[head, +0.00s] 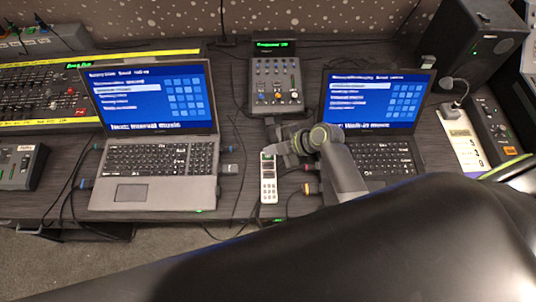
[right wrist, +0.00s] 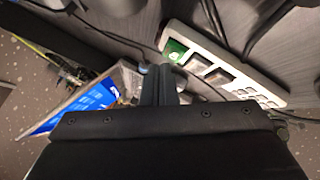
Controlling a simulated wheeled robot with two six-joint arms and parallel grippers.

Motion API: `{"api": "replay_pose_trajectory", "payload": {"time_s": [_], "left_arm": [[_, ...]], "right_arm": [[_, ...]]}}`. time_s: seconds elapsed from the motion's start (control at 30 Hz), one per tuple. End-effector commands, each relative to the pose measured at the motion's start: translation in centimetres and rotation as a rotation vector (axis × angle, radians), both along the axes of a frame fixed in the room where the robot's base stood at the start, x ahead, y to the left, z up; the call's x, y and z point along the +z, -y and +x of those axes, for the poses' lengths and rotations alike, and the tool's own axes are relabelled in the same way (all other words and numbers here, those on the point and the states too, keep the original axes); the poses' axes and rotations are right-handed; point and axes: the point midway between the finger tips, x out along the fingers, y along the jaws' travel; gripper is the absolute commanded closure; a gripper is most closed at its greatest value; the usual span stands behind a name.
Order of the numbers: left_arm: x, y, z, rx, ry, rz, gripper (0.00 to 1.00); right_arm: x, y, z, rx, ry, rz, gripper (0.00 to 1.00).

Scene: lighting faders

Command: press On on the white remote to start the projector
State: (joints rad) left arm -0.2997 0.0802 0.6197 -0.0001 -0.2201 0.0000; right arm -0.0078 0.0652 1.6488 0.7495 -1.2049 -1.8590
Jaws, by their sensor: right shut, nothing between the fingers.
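The white remote (head: 269,187) lies on the dark desk between the two laptops, its long side running away from me. It has a green patch at its far end and grey buttons below. In the right wrist view the remote (right wrist: 228,66) lies at the upper right, green end nearest the fingers. My right gripper (head: 272,150) is shut and empty over the remote's far end. In the right wrist view its fingertips (right wrist: 162,72) are beside the green end; I cannot tell whether they touch it. My left gripper is not in view.
A left laptop (head: 153,160) and a right laptop (head: 377,125) stand open. A small mixer (head: 276,83) is behind the remote. Cables run on both sides of the remote.

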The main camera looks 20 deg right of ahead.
Motion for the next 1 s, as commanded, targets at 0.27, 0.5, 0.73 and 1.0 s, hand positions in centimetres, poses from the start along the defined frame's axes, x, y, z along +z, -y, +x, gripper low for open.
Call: {"api": "replay_pose_trajectory", "payload": {"time_s": [0.27,0.5,0.73,1.0], "left_arm": [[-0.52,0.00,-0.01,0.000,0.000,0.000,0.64],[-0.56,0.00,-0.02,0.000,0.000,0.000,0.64],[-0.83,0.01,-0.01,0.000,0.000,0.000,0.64],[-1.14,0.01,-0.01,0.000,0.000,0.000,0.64]], "right_arm": [[-0.50,0.00,-0.01,0.000,0.000,0.000,1.00],[-0.56,0.00,-0.01,0.000,0.000,0.000,1.00],[-0.84,-0.01,0.00,0.000,0.000,0.000,1.00],[-1.17,0.00,-0.01,0.000,0.000,0.000,1.00]]}}
